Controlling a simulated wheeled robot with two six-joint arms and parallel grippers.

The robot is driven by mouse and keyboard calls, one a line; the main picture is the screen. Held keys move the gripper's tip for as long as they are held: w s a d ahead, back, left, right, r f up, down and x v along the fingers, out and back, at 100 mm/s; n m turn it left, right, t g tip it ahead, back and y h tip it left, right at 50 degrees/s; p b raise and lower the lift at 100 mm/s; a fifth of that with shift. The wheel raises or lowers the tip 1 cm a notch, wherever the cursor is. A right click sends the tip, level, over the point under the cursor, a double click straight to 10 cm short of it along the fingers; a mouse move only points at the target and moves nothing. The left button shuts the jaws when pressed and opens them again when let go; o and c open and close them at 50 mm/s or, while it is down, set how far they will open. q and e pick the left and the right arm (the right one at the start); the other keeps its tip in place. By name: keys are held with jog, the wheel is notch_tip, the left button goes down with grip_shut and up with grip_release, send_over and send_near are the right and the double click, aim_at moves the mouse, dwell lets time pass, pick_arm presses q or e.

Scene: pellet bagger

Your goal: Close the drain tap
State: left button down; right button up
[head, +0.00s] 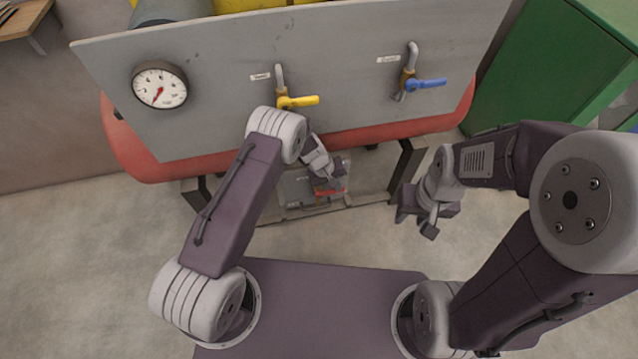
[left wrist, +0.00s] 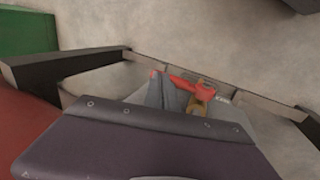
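The drain tap, with a red lever and a brass body, shows in the left wrist view (left wrist: 198,90), just beyond my gripper's purple housing. In the head view only a strip of its red lever (head: 332,191) shows, below the tank and partly behind my left gripper (head: 330,182).
A grey panel (head: 220,75) in front of the red tank (head: 130,150) carries a gauge (head: 160,85), a yellow-handled valve (head: 298,101) and a blue-handled valve (head: 426,84). Dark stand legs (head: 405,165) flank the low tap area. A green cabinet (head: 555,70) stands at right.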

aim_at(328, 192)
pick_arm(q)
jog(key=shift+d+f, duration=0.15)
jog(key=shift+f, duration=0.15)
jog(key=shift+b, duration=0.3)
dwell(0.3)
jog(key=shift+s+a+f+b, duration=0.15)
jog(key=shift+a+b, duration=0.05)
jog(key=shift+a, duration=0.15)
jog(key=shift+s+a+f+b, duration=0.15)
jog(key=shift+a, duration=0.2)
jog(key=shift+a+r, duration=0.1)
jog(key=p+v, duration=0.2)
jog(key=v, duration=0.3)
jog(key=shift+r, duration=0.4)
jog(key=s+a, duration=0.3)
jog(key=a, duration=0.7)
jog(key=shift+s+a+f, duration=0.2)
jog(key=shift+s+a, duration=0.05)
jog(key=shift+a, duration=0.15)
